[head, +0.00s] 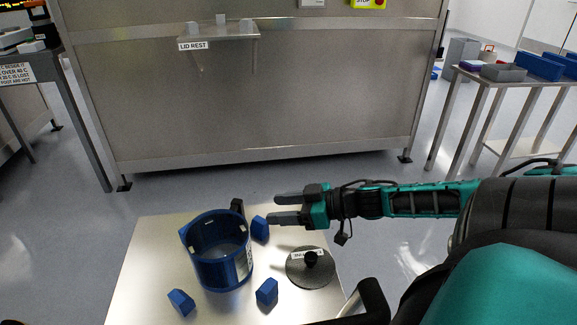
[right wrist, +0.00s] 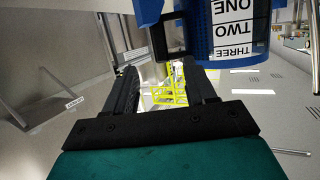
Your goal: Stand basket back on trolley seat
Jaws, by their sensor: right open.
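The blue round basket (head: 207,271) stands upright, open at the top, on the pale trolley top (head: 143,285). Blue blocks (head: 181,302) stand around it; I cannot tell whether its base is fully seated between them. Its black handle (head: 237,206) is at the back right of its rim. My right gripper (head: 271,208) is open and empty, to the right of the handle and apart from it. In the right wrist view the handle (right wrist: 169,37) shows beyond the open fingers (right wrist: 160,80), beside the basket's wall (right wrist: 232,57) with its number label. My left gripper is not in view.
A dark round lid (head: 300,277) with a black knob lies on the trolley, right of the basket. A large steel cabinet (head: 260,100) with a lid rest shelf (head: 232,37) stands behind. A side table (head: 520,82) with bins is at the right. Floor between is clear.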

